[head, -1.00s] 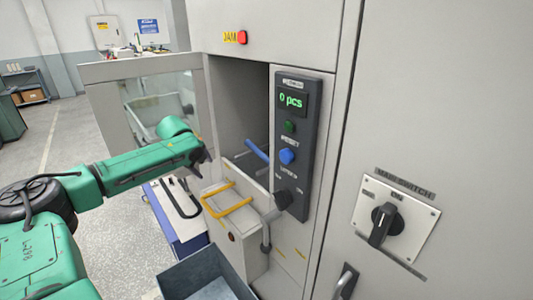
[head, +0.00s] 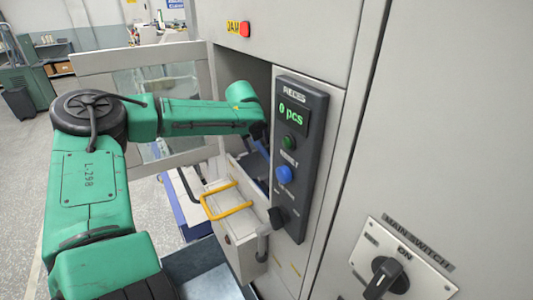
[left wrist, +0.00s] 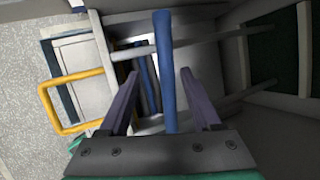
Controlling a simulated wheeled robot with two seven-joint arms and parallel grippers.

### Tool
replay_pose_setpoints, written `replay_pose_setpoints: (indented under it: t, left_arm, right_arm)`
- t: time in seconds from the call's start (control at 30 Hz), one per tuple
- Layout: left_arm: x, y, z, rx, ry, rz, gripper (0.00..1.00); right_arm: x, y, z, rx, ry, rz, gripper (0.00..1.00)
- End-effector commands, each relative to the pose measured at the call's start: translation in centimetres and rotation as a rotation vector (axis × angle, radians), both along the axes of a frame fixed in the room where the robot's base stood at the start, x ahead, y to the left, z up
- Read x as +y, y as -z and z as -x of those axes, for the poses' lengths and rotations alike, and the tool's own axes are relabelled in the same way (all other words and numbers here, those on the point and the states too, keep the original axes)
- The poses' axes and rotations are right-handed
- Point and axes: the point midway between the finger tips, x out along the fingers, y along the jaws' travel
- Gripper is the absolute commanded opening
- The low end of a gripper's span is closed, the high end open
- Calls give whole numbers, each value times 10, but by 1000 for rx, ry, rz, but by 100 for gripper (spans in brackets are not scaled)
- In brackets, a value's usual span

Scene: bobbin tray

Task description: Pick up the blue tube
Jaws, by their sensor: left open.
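The blue tube (left wrist: 165,65) stands out in the left wrist view as a long rod running up the picture between the two dark fingers of my left gripper (left wrist: 158,74). The fingers are open, with a gap on each side of the tube; I cannot tell its exact depth between them. Darker blue rods (left wrist: 148,75) show behind it, lower in the bay. In the head view my left forearm reaches into the machine's opening, and the gripper and most of the tube are hidden by the arm and the control panel. My right gripper is not in view.
A control panel (head: 300,150) borders the opening on the right. A drawer with a yellow handle (head: 228,212) juts out below. Pale rails (left wrist: 205,38) cross the bay near the tube. A blue-grey bin (head: 205,270) stands below; a windowed door (head: 150,100) is open at left.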

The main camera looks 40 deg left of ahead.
Motion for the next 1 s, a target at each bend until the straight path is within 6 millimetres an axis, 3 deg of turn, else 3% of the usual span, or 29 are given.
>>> replay_pose_setpoints:
  t: [0.17,0.37,0.53,0.57,0.73,1.0]
  left_arm:
    - [5,19,-10,2,-1,-1,65]
    - [5,21,-11,-2,0,1,65]
    - [5,21,-11,-2,0,1,4]
    - [5,21,-11,-2,0,1,0]
    - [5,20,-11,-2,0,1,0]
    - [6,12,-11,-4,-1,-1,0]
  right_arm:
    - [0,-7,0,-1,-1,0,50]
    - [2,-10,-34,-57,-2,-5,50]
    - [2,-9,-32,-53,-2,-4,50]
    - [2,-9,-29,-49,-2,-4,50]
    - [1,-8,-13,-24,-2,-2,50]
    - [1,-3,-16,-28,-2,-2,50]
